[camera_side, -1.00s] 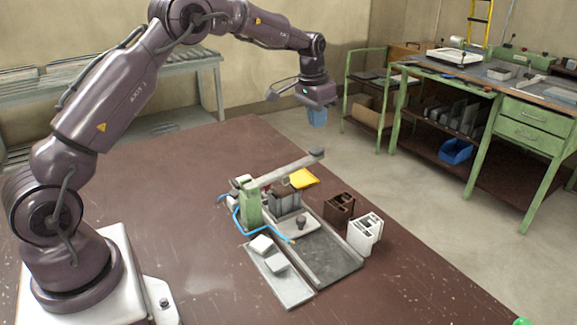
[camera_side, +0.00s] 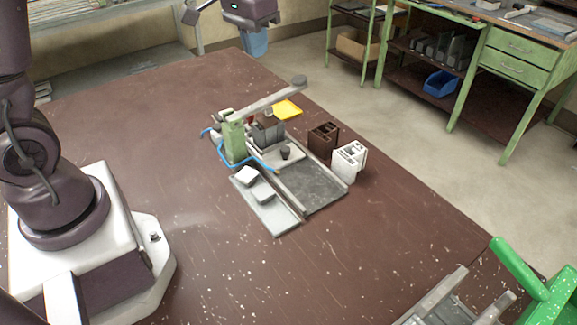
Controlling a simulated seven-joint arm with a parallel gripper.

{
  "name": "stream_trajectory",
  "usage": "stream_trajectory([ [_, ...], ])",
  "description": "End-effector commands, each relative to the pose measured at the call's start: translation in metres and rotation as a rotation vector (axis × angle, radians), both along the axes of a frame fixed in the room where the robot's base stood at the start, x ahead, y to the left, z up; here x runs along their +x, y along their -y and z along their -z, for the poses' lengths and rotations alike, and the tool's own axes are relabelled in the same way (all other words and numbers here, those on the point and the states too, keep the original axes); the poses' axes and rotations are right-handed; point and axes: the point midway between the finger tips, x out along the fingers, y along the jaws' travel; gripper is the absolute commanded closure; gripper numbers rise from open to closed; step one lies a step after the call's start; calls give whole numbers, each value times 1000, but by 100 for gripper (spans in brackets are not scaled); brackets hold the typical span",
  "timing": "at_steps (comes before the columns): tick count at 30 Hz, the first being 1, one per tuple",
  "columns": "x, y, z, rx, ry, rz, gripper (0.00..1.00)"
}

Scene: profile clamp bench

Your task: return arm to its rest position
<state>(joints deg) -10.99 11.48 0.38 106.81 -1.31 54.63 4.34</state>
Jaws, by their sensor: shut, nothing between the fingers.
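My gripper (camera_side: 254,42) hangs at the top of the side view, above the far edge of the brown table. Its blue fingers point down, are shut and hold nothing. It is clear of everything on the table. The upper part of my arm is cut off by the top of the picture.
A clamp with a green post (camera_side: 234,140) and a long grey lever stands on the table. A yellow piece (camera_side: 288,109), a brown profile (camera_side: 322,140) and a white profile (camera_side: 348,160) are nearby. A green-handled fixture (camera_side: 540,290) occupies the bottom right corner.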

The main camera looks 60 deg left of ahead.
Motion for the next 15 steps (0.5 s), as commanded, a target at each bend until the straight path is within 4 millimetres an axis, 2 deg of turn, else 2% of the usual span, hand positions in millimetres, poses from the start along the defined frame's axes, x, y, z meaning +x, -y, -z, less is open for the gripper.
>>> stream_trajectory([
  [1,-21,10,-12,5,23,7,100],
  [3,-47,22,-22,10,50,11,100],
  [9,-120,49,-37,21,146,42,100],
  [12,-150,58,-39,26,201,66,100],
  [15,-170,65,-42,30,257,92,100],
])
